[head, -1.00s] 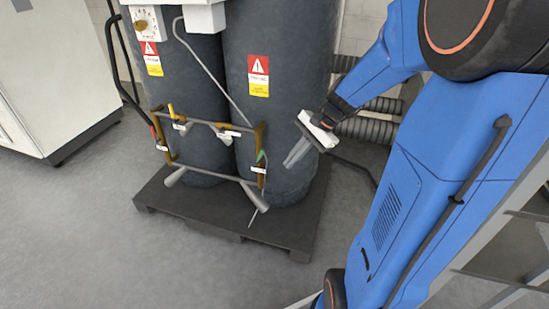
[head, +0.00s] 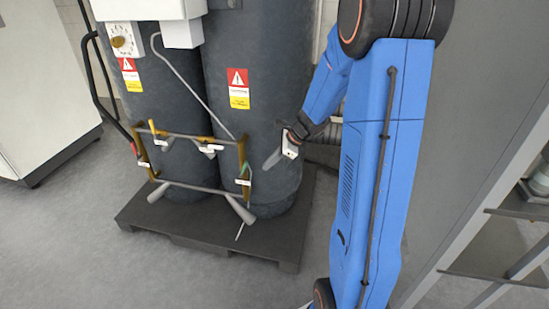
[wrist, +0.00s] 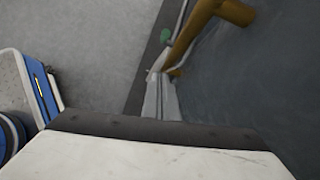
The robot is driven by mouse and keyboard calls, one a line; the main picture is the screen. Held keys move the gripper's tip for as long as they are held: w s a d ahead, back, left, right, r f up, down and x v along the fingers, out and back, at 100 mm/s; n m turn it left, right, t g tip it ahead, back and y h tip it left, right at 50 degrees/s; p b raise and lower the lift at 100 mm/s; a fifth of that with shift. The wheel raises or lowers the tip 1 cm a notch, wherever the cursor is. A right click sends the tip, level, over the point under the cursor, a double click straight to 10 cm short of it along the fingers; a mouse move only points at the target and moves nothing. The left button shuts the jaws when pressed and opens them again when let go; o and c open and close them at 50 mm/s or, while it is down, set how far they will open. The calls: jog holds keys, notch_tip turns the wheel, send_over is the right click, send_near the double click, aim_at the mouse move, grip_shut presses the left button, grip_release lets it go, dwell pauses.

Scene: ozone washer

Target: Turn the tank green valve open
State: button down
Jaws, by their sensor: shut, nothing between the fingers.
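The green valve handle (head: 246,171) is small and sits on the right brass upright of the pipe frame, in front of the right dark tank (head: 262,130). A green piece also shows in the wrist view (wrist: 166,35), near the brass pipe. My gripper (head: 268,165) is just right of the green handle in the head view, with its fingers together and pointing down-left. In the wrist view the shut fingers (wrist: 161,98) point toward the brass pipe (wrist: 205,25). A gap shows between fingers and green piece there; contact in depth is hard to judge.
The left tank (head: 165,110) and the right one stand on a dark pallet (head: 285,235). A grey pipe joins the brass uprights. A white cabinet (head: 40,90) stands at the left, a metal rack (head: 510,230) at the right. The floor in front is clear.

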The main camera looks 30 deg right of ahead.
aim_at(244, 168)
jog(key=shift+w+a+f, duration=0.2)
jog(key=shift+w+a, duration=0.3)
jog(key=shift+a, duration=0.3)
jog(key=shift+w+a+f, duration=0.2)
jog(key=shift+w+a, duration=0.3)
jog(key=shift+a, duration=0.35)
jog(key=shift+w+a+f, duration=0.2)
jog(key=shift+w+a, duration=0.3)
jog(key=shift+a, duration=0.3)
